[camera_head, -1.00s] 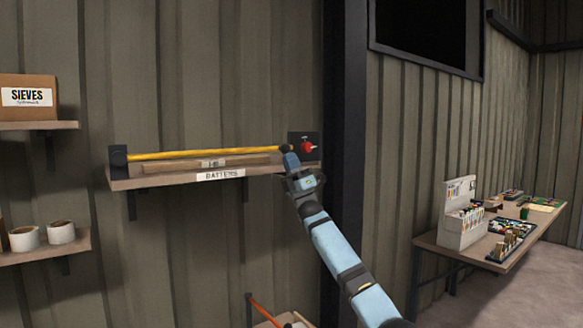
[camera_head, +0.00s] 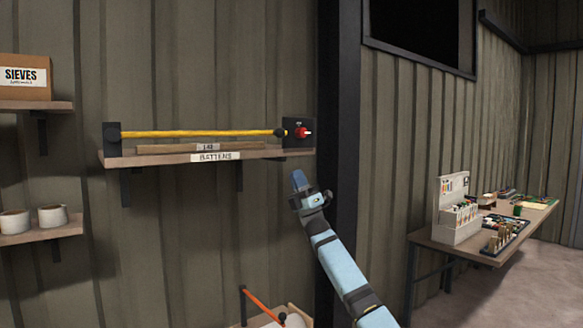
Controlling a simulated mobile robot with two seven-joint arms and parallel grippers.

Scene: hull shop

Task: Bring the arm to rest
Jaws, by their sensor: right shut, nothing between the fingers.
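My right arm reaches up from the bottom right in the head view. Its gripper (camera_head: 299,181) is shut and empty, in front of the wall and just below the right end of the battens shelf (camera_head: 272,154). It is apart from the shelf in the picture. On the shelf, a yellow bar (camera_head: 200,134) runs level between two black end brackets, with a red knob (camera_head: 302,132) on the right bracket. A wooden batten (camera_head: 165,149) lies in front of the bar. My left gripper is not in view.
A dark post (camera_head: 340,90) stands right behind my arm. A workbench (camera_head: 455,247) with racks and small parts is at the right. Shelves with a SIEVES box (camera_head: 25,78) and white rolls (camera_head: 52,216) are at the left. A low bin with an orange-handled tool (camera_head: 262,307) is below.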

